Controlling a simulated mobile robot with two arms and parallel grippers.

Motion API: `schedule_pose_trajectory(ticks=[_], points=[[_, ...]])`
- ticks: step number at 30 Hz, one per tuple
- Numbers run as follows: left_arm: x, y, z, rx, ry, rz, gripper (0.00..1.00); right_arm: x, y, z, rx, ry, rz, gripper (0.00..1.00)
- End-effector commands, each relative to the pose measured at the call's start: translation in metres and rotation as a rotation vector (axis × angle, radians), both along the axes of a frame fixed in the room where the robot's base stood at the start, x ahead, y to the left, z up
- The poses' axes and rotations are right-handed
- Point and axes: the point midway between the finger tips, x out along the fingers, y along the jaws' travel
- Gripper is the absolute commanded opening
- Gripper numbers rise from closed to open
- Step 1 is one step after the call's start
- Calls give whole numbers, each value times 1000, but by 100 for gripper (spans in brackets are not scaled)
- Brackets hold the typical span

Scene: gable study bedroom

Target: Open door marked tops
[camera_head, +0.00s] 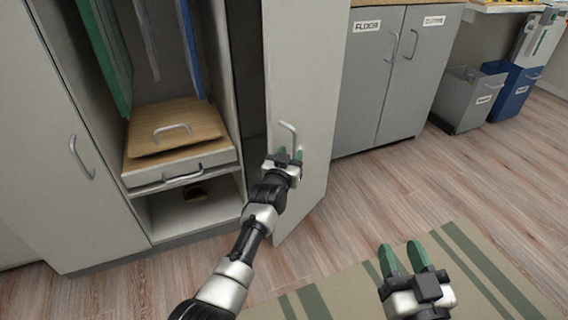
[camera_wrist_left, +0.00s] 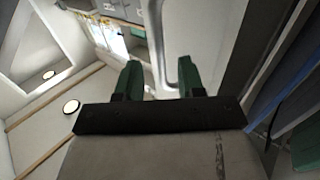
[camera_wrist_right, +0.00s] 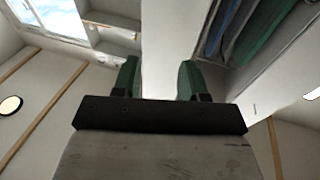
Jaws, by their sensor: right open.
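A tall grey wardrobe door (camera_head: 312,85) with a bar handle (camera_head: 288,133) stands swung open beside an open compartment. No "tops" label shows on it. My left gripper (camera_head: 285,156) is open just below the handle, in front of the door. In the left wrist view the two green fingers (camera_wrist_left: 160,78) are apart, with a handle bar (camera_wrist_left: 158,40) beyond and between them; I cannot tell if they touch it. My right gripper (camera_head: 405,256) is open and empty above the striped rug; its fingers also show apart in the right wrist view (camera_wrist_right: 158,80).
The open compartment holds hanging green and blue items (camera_head: 102,50) and a drawer (camera_head: 180,165) with a wooden front piece above it. A closed door with a handle (camera_head: 82,158) is at left. Grey cabinets (camera_head: 385,85), bins (camera_head: 465,98) and a striped rug (camera_head: 480,275) lie right.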

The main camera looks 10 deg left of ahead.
Motion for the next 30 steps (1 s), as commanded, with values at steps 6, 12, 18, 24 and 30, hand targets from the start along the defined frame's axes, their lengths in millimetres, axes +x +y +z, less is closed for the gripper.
schedule_pose_trajectory(ticks=[6,12,18,24,30], points=[[-10,2,2,0,0,1,39,-5,-7,-28,-62,240,-16,43],[-19,4,2,1,1,0,39,-17,-15,-55,-115,458,-29,43],[-28,6,2,1,0,0,39,-37,-25,-79,-166,677,-44,43],[-37,8,2,1,1,1,39,-63,-36,-97,-214,894,-58,43],[-45,10,1,0,1,0,39,-87,-44,-109,-250,1066,-69,43]])
